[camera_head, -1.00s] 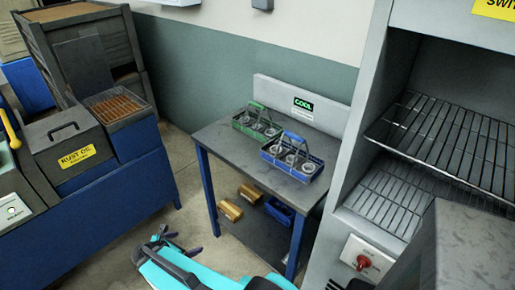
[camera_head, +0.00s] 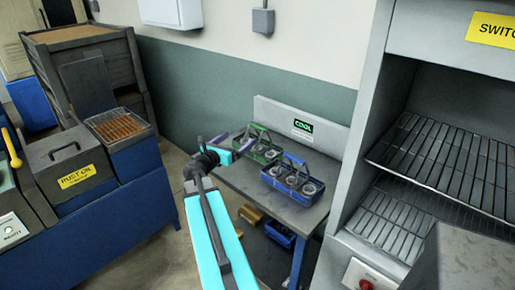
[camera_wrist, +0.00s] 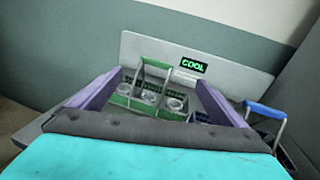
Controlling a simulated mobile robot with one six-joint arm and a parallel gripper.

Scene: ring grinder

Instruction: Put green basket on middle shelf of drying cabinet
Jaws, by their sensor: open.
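The green basket (camera_head: 265,153) stands upright at the back left of the table (camera_head: 295,208), with rings inside and a raised green handle. In the wrist view the green basket (camera_wrist: 122,100) lies ahead, between my two purple fingers. My gripper (camera_head: 234,143) is open and empty, at the table's left side, just left of the basket; contact cannot be told. The drying cabinet (camera_head: 362,150) stands at the right. Its wire shelf (camera_head: 440,160) is bare, and another bare wire rack (camera_head: 405,215) lies below it.
A blue basket (camera_head: 292,182) with rings stands close to the right of the green one; its handle (camera_wrist: 265,109) also shows in the wrist view. Wooden blocks (camera_head: 250,214) and a blue bin (camera_head: 280,234) are under the tabletop. The rust oil station (camera_head: 85,172) is at left.

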